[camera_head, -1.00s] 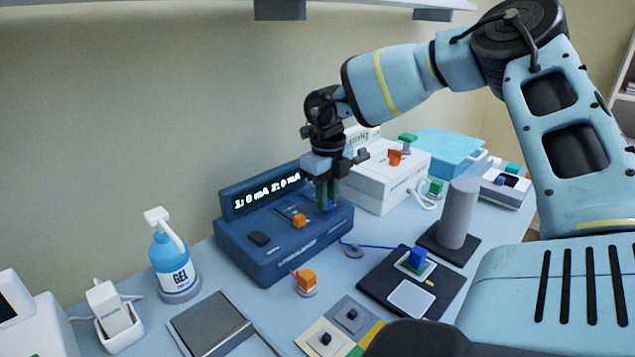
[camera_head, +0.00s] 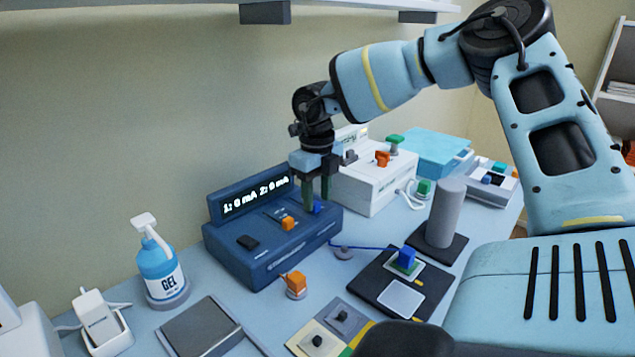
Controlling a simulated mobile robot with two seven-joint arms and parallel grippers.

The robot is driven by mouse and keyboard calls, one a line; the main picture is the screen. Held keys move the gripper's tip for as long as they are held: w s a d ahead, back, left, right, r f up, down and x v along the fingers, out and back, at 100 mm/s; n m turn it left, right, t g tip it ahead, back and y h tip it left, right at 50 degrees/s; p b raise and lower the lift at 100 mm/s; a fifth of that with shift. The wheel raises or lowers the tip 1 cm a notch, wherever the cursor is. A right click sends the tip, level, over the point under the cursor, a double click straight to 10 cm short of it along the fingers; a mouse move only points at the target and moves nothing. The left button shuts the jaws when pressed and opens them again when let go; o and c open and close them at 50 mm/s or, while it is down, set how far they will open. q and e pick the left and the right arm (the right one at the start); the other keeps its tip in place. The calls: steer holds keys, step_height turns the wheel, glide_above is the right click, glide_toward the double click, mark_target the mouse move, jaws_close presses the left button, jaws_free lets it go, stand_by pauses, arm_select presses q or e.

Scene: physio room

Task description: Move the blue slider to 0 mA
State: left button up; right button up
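The dark blue stimulator box (camera_head: 262,255) stands against the wall. Its lit display (camera_head: 256,196) reads 1: 0 mA and 2: 0 mA. The blue slider (camera_head: 317,207) is at the right on its sloped top, and an orange slider (camera_head: 288,223) is to its left. My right gripper (camera_head: 316,202) points down over the blue slider. Its fingers stand apart with a visible gap, and the slider shows between and just behind their tips. Contact cannot be made out. My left gripper is not in view.
A white device (camera_head: 372,187) with orange and green knobs stands right of the box. A gel bottle (camera_head: 160,268) is at left. In front are an orange-topped electrode (camera_head: 294,284), a black tray (camera_head: 378,283) with a blue block, and a grey cylinder (camera_head: 446,212).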

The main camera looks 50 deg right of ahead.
mark_target(318, 204)
step_height(318, 204, up, 7)
steer(key=shift+f, duration=0.2)
steer(key=shift+s+f, duration=0.1)
steer(key=shift+s, duration=0.05)
stand_by(0.6)
